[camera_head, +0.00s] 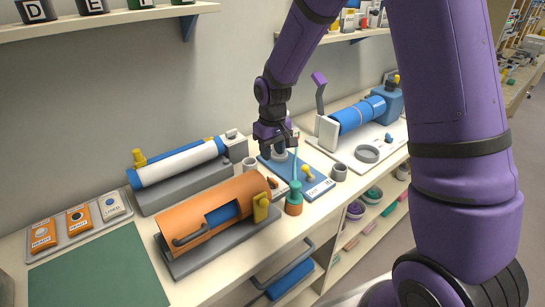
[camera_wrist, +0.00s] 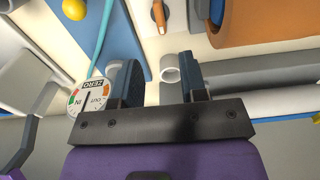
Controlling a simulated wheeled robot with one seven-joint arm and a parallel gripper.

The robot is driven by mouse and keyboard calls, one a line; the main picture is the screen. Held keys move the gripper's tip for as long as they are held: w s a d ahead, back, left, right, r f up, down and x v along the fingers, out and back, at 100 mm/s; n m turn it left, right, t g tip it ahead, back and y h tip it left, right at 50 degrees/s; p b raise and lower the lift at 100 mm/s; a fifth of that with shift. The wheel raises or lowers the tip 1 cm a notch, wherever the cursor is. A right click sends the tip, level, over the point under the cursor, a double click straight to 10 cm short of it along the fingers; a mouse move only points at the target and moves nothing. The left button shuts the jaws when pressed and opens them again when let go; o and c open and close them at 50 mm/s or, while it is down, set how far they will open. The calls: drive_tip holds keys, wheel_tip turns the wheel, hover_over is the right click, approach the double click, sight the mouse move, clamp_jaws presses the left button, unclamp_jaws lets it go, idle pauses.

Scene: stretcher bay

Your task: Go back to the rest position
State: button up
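My gripper (camera_head: 280,146) is at the end of my purple arm, low over the back part of a blue board (camera_head: 318,187) on the bench. In the wrist view, the two dark fingers of my gripper (camera_wrist: 160,78) stand apart with nothing held between them. A small pale cup (camera_wrist: 170,72) shows through the gap, farther off. A round dial (camera_wrist: 87,99) marked ZERO, IN and OUT shows beside the left finger; I cannot tell whether they touch. In the head view, my gripper partly hides what is under it.
An orange cylinder housing (camera_head: 215,205) and a white-and-blue roller (camera_head: 180,163) lie left of the board. A green-topped bottle (camera_head: 294,199) and a grey cup (camera_head: 339,172) stand close by. A blue cylinder machine (camera_head: 357,115) is at right. A shelf (camera_head: 110,19) overhangs at upper left.

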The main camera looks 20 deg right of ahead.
idle(0.4)
drive_tip(key=s+d+r+m+t, duration=0.1)
drive_tip(key=s+d+r+t, duration=0.15)
drive_tip(key=s+r, duration=0.75)
drive_tip(key=s+d+r+m+t, duration=0.1)
drive_tip(key=s+d+r, duration=0.2)
drive_tip(key=s+r, duration=0.75)
drive_tip(key=s+d+r+m+t, duration=0.1)
drive_tip(key=s+r, duration=0.4)
drive_tip(key=s, duration=0.4)
drive_tip(key=shift+d+t, duration=0.25)
drive_tip(key=shift+t, duration=0.1)
